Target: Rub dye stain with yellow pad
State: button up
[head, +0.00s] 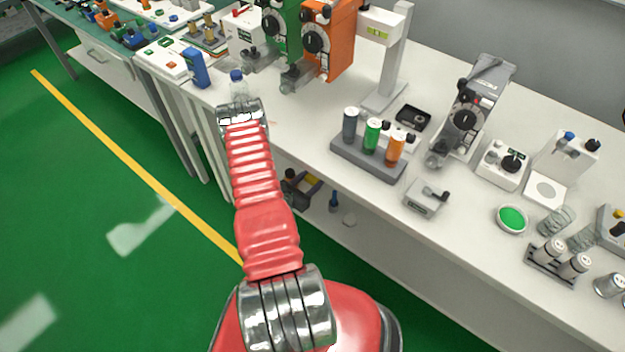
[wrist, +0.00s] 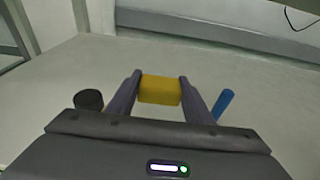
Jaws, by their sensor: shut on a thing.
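The yellow pad (wrist: 160,91) is between the two fingers of my gripper (wrist: 160,88), which is shut on it. In the head view my dark gripper (head: 305,188) is low beside the white bench, over its lower shelf, with a bit of the yellow pad (head: 314,182) showing. I cannot tell whether the pad touches the shelf. A faint reddish mark (head: 271,123) lies on the bench top; I cannot tell whether it is the dye stain. The wrist view shows no stain on the grey surface.
A blue item (head: 333,201) and a pale lump (head: 349,219) lie on the lower shelf near my gripper. The wrist view has a dark cylinder (wrist: 89,100) at left. Above, the bench top (head: 330,220) carries vaporisers and a bottle rack (head: 368,160).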

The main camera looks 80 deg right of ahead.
jog(key=w+a+r+n+t, duration=0.35)
jog(key=w+a+r, duration=0.2)
jog(key=w, duration=0.55)
jog(key=w+a+r+n+t, duration=0.2)
jog(key=w+a+r+t, duration=0.2)
jog(key=w+a, duration=0.5)
jog(key=w+a+r+n+t, duration=0.3)
jog(key=w+a+r, duration=0.15)
jog(key=w, duration=0.85)
jog(key=w+a+r+n+t+y, duration=0.1)
jog(key=w+a+r+n+t, duration=0.2)
jog(key=a, duration=0.5)
jog(key=w+a+r+n+t+y, duration=0.1)
jog(key=w+a+r+t, duration=0.15)
jog(key=w+a, duration=0.4)
jog(key=a+r+n+t+y, duration=0.2)
jog(key=a+r, duration=0.2)
jog(key=a, duration=0.7)
jog(key=a+r+n+t+y, duration=0.2)
jog(key=a+r+y, duration=0.1)
jog(key=a, duration=0.8)
jog(key=shift+a+r, duration=0.3)
jog(key=shift+r, duration=0.15)
jog(key=shift+s+a+n, duration=0.1)
jog(key=shift+n, duration=0.15)
